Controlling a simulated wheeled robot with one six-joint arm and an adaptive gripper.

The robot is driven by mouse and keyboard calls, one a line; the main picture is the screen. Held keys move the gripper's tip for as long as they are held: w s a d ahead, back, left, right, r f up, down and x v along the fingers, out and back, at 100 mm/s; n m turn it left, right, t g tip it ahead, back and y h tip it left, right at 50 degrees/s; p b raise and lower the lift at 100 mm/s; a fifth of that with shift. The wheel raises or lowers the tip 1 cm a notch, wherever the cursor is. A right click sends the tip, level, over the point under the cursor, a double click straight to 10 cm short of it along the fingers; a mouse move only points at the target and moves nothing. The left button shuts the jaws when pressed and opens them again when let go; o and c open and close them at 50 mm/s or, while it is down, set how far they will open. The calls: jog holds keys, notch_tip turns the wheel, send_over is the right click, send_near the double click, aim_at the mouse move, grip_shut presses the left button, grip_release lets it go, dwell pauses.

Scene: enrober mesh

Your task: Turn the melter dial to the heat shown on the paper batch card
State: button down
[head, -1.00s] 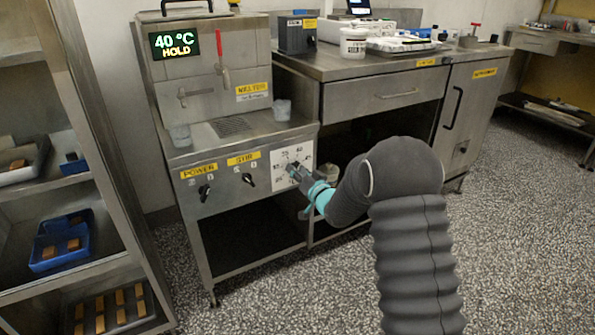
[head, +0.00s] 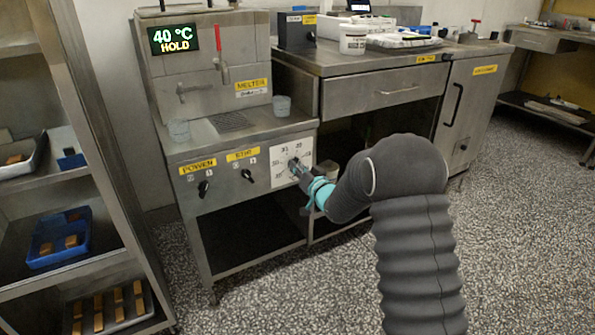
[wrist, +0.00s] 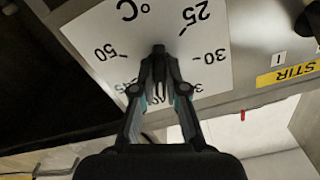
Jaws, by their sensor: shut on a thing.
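The melter (head: 215,75) stands at the left with a display (head: 174,39) reading 40 °C HOLD. Its dial plate (head: 280,178) is white, at the right end of the front panel. In the wrist view the plate (wrist: 110,30) appears upside down, with 25, 30 and 50 legible and the marks near the fingers partly covered. My gripper (wrist: 159,80) is shut on the dial knob (wrist: 158,50), which is mostly hidden between the fingers. In the head view my gripper (head: 299,170) reaches the plate from the right. I cannot make out the paper batch card.
Power (head: 204,188) and stir (head: 247,175) knobs sit left of the dial on the same panel. Small clear cups stand on the melter's ledge. A steel counter (head: 340,68) with a white tub (head: 353,41) is at the right. A shelf rack (head: 85,180) stands at far left.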

jog(key=n+b, duration=0.5)
jog(key=n, duration=0.4)
jog(key=n+b, duration=0.5)
jog(key=n, duration=0.4)
jog(key=shift+a+r+n, duration=0.1)
jog(key=shift+r+n, duration=0.1)
jog(key=shift+n, duration=0.1)
dwell(0.3)
jog(key=c, duration=1.3)
grip_release()
jog(key=shift+o, duration=0.5)
jog(key=shift+w+f, duration=0.1)
jog(key=shift+f, duration=0.05)
